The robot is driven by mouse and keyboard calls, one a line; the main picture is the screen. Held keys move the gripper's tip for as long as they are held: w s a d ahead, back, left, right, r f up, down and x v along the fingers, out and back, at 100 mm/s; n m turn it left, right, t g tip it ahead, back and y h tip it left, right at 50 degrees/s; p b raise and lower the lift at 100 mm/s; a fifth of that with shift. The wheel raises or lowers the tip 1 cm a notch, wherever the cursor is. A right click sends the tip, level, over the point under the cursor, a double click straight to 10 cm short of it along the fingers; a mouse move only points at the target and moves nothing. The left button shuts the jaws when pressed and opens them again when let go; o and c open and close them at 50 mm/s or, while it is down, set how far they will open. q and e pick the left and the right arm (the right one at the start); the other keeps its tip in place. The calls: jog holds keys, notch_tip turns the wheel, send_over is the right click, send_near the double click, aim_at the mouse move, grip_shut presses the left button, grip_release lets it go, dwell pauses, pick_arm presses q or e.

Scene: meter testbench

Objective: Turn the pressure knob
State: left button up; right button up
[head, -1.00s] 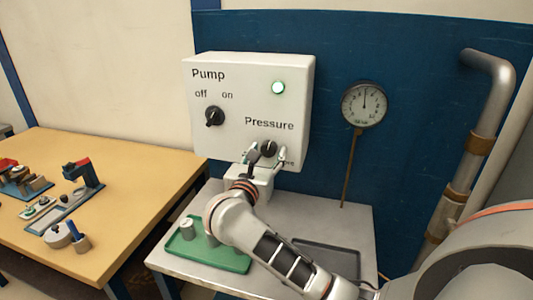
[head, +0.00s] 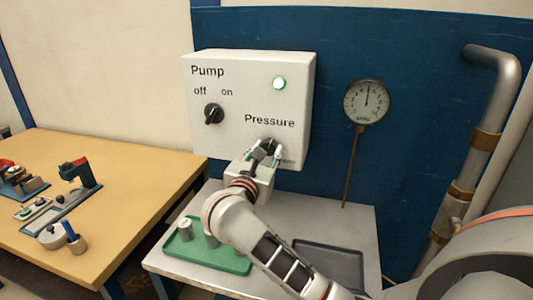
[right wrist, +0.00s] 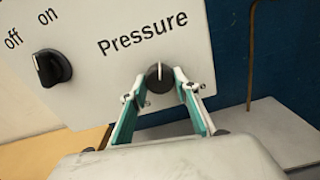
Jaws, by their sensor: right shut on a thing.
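The black pressure knob (right wrist: 160,78) sits below the word "Pressure" on the white control box (head: 230,75). Its white pointer mark faces up in the right wrist view. My right gripper is shut on the knob, one green-padded finger on each side; its fingertips (right wrist: 158,87) show in the right wrist view, and the gripper (head: 266,149) partly hides the knob in the head view. The round pressure gauge (head: 366,102) hangs to the right of the box, its needle close to straight up. My left gripper is not in view.
A green tray (head: 230,262) with small cylinders and a dark tray (head: 330,262) lie on the grey bench below. A wooden table (head: 130,160) with devices stands left.

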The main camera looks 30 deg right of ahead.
jog(key=o, duration=1.1)
jog(key=v, duration=1.2)
jog(key=shift+s, duration=0.1)
